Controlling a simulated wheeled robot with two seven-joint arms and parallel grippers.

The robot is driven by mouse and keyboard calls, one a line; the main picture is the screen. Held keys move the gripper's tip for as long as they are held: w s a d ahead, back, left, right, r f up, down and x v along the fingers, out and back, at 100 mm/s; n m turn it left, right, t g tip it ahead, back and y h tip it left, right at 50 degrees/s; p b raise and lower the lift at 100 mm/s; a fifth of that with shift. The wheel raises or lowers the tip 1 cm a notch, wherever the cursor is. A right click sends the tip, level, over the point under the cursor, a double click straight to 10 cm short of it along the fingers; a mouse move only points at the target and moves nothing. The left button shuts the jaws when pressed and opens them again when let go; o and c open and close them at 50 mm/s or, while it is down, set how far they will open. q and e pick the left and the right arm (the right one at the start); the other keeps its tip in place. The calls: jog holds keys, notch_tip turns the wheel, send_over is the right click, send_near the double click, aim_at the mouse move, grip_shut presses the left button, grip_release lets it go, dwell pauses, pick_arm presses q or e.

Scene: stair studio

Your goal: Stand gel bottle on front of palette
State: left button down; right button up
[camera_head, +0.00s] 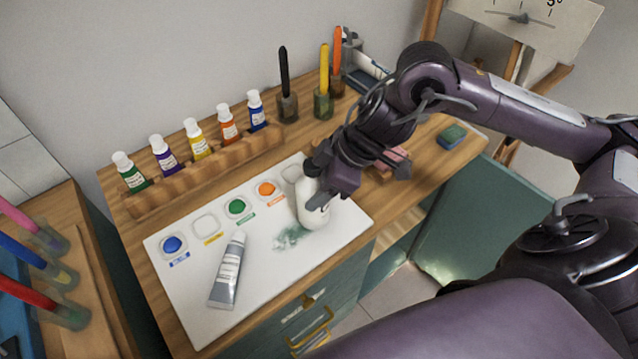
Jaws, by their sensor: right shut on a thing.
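The gel bottle (313,214) is white and stands upright, or nearly so, over the right part of the white palette (205,325). My right gripper (318,192) is shut on it around its upper part, and the fingers hide some of the bottle. Whether its base touches the palette I cannot tell for sure. The palette carries a row of round paint wells along its back, with blue, green and orange paint. A grey paint tube (227,272) lies on the palette's front left, and a green smear (291,237) is left of the bottle. My left gripper is not in view.
A wooden rack (208,172) with several paint bottles stands behind the palette. Brushes in jars (323,103) stand at the back. Pink blocks (393,160) and a green-blue sponge (452,136) lie to the right. Markers in holders (45,270) stand at far left.

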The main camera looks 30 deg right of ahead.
jog(key=shift+f, duration=0.1)
jog(key=o, duration=1.3)
jog(key=b+v, duration=0.1)
jog(key=v, duration=1.1)
jog(key=shift+s, duration=0.1)
